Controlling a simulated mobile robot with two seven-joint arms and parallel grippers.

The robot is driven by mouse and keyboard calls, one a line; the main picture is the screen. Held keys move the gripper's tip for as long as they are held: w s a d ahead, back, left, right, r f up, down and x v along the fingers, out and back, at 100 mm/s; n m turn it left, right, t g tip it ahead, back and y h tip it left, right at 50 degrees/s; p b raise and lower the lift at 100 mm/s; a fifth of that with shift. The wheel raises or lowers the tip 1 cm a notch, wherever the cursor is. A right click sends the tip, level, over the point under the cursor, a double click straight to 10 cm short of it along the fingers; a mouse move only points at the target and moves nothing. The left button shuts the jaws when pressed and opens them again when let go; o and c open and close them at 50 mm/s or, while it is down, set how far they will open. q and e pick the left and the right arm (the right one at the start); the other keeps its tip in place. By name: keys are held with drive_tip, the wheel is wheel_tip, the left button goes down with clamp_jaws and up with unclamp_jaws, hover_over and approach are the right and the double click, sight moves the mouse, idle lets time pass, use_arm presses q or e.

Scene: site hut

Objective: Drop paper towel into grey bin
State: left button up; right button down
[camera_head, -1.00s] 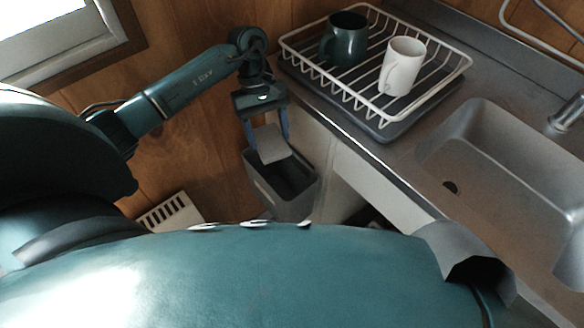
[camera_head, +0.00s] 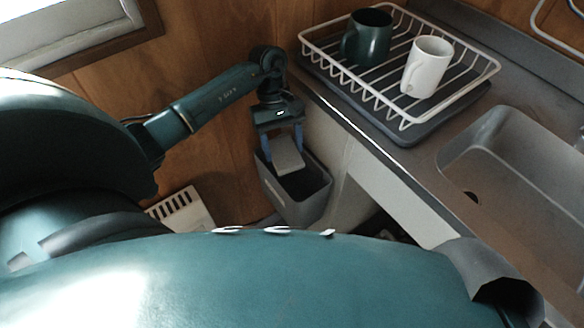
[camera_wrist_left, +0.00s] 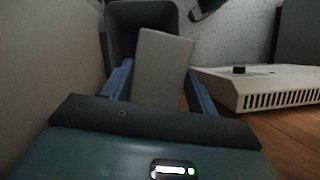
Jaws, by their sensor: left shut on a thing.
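The paper towel is a pale grey-white, flat, roughly rectangular piece (camera_head: 287,156). It also shows between the blue fingers in the left wrist view (camera_wrist_left: 160,68). My left gripper (camera_head: 284,146) points down and is shut on it. The grey bin (camera_head: 300,205) stands on the floor between the wood wall and the counter. In the head view the towel overlaps the bin's open mouth; its exact height over the rim is hard to tell. The bin's rim and dark inside also show in the left wrist view (camera_wrist_left: 122,12). My right gripper is not in view.
The counter (camera_head: 400,155) runs right of the bin, with a white dish rack (camera_head: 405,122) holding a dark green mug (camera_head: 367,38) and a white mug (camera_head: 427,67). A sink (camera_head: 520,165) lies further right. A white heater (camera_head: 180,208) stands left of the bin.

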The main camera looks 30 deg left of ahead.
use_arm(q)
drive_tip(key=o, duration=0.9)
drive_tip(key=shift+o, duration=0.2)
drive_tip(key=shift+r, duration=0.1)
wheel_tip(320, 180, up, 10)
